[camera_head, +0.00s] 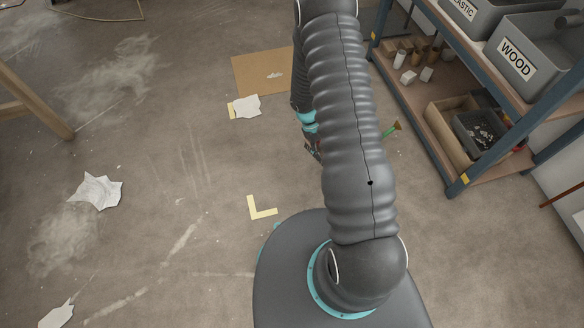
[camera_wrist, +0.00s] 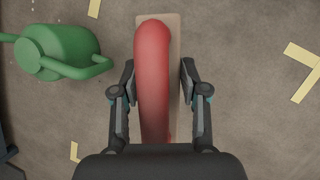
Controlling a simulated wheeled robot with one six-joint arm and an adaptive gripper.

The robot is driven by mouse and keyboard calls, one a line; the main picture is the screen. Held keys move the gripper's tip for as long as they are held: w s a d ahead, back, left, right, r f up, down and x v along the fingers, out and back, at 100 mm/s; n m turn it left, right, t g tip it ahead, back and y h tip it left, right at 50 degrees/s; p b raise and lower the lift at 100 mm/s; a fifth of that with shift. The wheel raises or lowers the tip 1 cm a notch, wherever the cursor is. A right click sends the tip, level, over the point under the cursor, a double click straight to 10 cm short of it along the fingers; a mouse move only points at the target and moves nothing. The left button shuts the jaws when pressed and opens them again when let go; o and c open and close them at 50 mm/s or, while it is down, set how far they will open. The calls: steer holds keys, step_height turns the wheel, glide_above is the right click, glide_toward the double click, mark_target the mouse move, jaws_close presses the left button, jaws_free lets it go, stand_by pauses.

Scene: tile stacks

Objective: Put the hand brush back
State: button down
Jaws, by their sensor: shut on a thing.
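The hand brush (camera_wrist: 153,75) has a thick red handle over a pale wooden strip, seen from above in the wrist view. My gripper (camera_wrist: 159,85) is shut on it, with one finger on each side. The lower end of the brush is hidden behind my gripper's body. In the head view, part of my gripper (camera_head: 313,148) shows beside my arm, which hides the brush. I cannot tell whether the brush touches the floor.
A green watering can (camera_wrist: 58,52) stands left of the brush; its spout (camera_head: 391,131) shows right of my arm. Yellow tape corners (camera_head: 262,210) mark the floor. A shelf (camera_head: 425,110) with grey bins stands right. Cardboard (camera_head: 258,72) and crumpled paper (camera_head: 98,190) lie around. Floor at left is mostly open.

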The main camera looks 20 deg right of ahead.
steer(key=shift+w+a+f+b, duration=0.1)
steer(key=shift+w+a+f, duration=0.25)
steer(key=shift+a+f, duration=1.35)
steer(key=shift+w+a+f+b, duration=0.1)
steer(key=shift+w+a+f, duration=0.25)
steer(key=shift+a+f, duration=1.35)
steer(key=shift+w+a+f+b, duration=0.1)
steer(key=shift+w+a+f, duration=0.25)
steer(key=shift+a+f, duration=1.35)
steer(key=shift+f, duration=0.1)
steer(key=c, duration=0.6)
jaws_free()
